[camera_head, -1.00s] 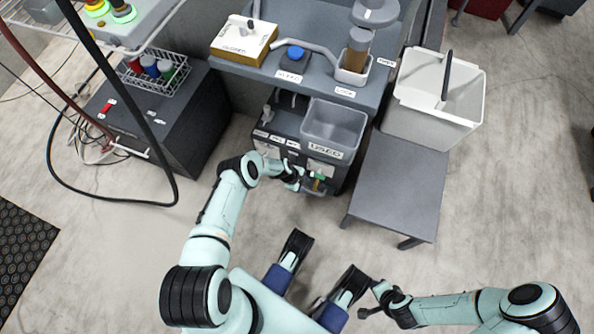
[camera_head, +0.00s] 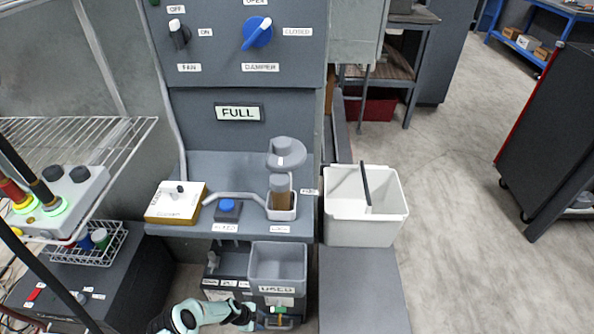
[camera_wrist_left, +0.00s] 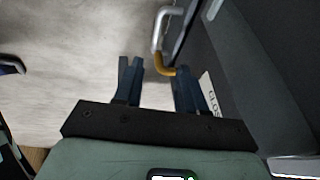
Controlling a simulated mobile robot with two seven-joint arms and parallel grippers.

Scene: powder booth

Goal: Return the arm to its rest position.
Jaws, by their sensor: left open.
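My left arm (camera_head: 195,315) comes in at the bottom of the head view. Its left gripper (camera_head: 250,318) is in front of the lower cabinet, below the grey USED bin (camera_head: 277,263). In the left wrist view the left gripper (camera_wrist_left: 158,92) is open, with two dark blue fingers apart. A metal handle (camera_wrist_left: 160,30) with a yellow-orange lower end (camera_wrist_left: 172,70) shows just beyond and between the fingertips. I see no object gripped. My right gripper is out of view.
A grey shelf holds a yellow-edged box (camera_head: 172,215), a blue-capped block (camera_head: 227,214) and a cup with a brown cylinder (camera_head: 281,203). Open floor lies further right.

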